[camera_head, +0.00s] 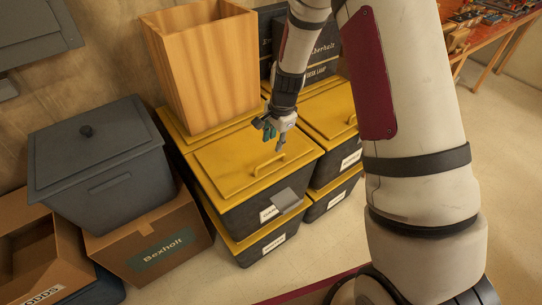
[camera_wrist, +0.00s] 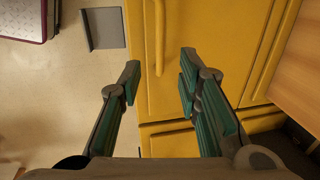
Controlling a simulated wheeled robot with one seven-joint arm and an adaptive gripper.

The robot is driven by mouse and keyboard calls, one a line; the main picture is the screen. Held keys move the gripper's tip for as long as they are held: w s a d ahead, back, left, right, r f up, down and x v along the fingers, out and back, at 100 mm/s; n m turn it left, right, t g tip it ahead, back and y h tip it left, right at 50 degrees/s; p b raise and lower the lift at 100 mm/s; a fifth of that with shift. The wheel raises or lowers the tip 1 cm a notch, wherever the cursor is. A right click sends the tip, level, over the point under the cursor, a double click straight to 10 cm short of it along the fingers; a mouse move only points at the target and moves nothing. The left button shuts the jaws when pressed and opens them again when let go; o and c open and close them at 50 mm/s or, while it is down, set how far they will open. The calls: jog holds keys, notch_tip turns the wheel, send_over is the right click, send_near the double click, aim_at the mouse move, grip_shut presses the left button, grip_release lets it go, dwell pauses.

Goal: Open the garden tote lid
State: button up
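Several dark totes with yellow lids stand in stacks. The front upper tote (camera_head: 243,214) has a white label I cannot read clearly, so I cannot confirm it is the garden tote. Its yellow lid (camera_head: 225,160) looks closed and has a raised bar handle (camera_head: 268,164) near the front edge. My gripper (camera_head: 275,142) is above this lid, close to the handle. In the wrist view my gripper (camera_wrist: 160,67) is open and empty, with the yellow handle (camera_wrist: 159,45) in line between its fingertips. I cannot tell the height gap between them.
A tall wooden box (camera_head: 208,75) stands on the yellow-lidded totes behind. A grey lidded bin (camera_head: 100,165) sits on a cardboard box (camera_head: 150,240) at left. A grey plate (camera_head: 286,200) shows at the tote's front. A workbench (camera_head: 480,35) is at upper right. Floor in front is clear.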

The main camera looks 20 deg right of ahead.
aim_at(270, 160)
jog(key=f, duration=0.3)
jog(key=w+f, duration=0.1)
jog(key=f, duration=0.6)
jog(key=shift+w+a, duration=0.3)
jog(key=shift+w, duration=0.1)
grip_shut()
